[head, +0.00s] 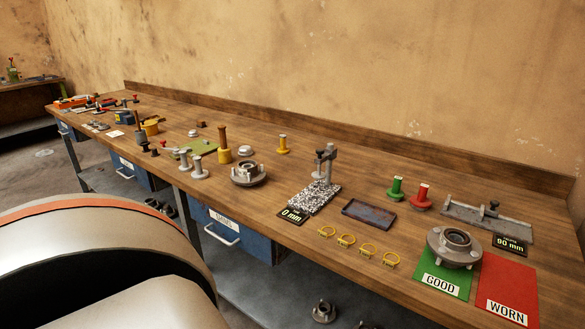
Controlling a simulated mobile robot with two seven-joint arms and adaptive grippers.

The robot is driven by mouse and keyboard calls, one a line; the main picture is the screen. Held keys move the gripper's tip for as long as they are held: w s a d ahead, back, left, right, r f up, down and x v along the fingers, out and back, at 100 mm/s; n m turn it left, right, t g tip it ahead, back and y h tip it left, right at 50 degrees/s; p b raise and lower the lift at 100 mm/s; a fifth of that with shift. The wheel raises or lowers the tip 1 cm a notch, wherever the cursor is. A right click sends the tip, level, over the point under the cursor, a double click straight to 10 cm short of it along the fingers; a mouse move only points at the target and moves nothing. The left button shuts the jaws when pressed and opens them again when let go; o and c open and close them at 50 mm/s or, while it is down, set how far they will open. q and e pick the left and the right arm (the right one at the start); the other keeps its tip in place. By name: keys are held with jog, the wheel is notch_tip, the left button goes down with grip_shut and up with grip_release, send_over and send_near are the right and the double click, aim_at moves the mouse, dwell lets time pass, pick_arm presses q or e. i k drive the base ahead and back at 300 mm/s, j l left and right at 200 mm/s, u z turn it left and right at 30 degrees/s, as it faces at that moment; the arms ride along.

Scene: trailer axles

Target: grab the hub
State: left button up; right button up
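A grey metal hub (248,174) sits flat on the workbench, left of the speckled granite plate. A second, larger-looking grey hub (454,247) with a flange rests at the right, on the upper part of the green GOOD mat (446,277), partly beyond its edge. A third similar part (323,311) lies low, below the bench's front edge, partly cut off by shadow. Neither of my grippers shows in the head view.
The wooden workbench (320,242) runs along the wall. A gauge stand (327,168) stands on the granite plate (314,199). Yellow clips (346,240), a dark tray (369,213), green and red plungers (396,189) and a red WORN mat (508,287) are nearby. Blue drawers (232,238) hang below.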

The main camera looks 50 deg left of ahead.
aim_at(247, 174)
jog(key=u, duration=1.95)
jog(key=z, duration=0.4)
jog(key=j+z, duration=0.2)
jog(key=z, duration=0.15)
jog(key=i+j+z, duration=0.1)
jog(key=j+z, duration=0.4)
jog(key=z, duration=0.2)
jog(key=j+z, duration=0.2)
jog(key=j, duration=0.3)
jog(key=k+j+z, duration=0.2)
jog(key=j, duration=0.25)
jog(key=i, duration=0.1)
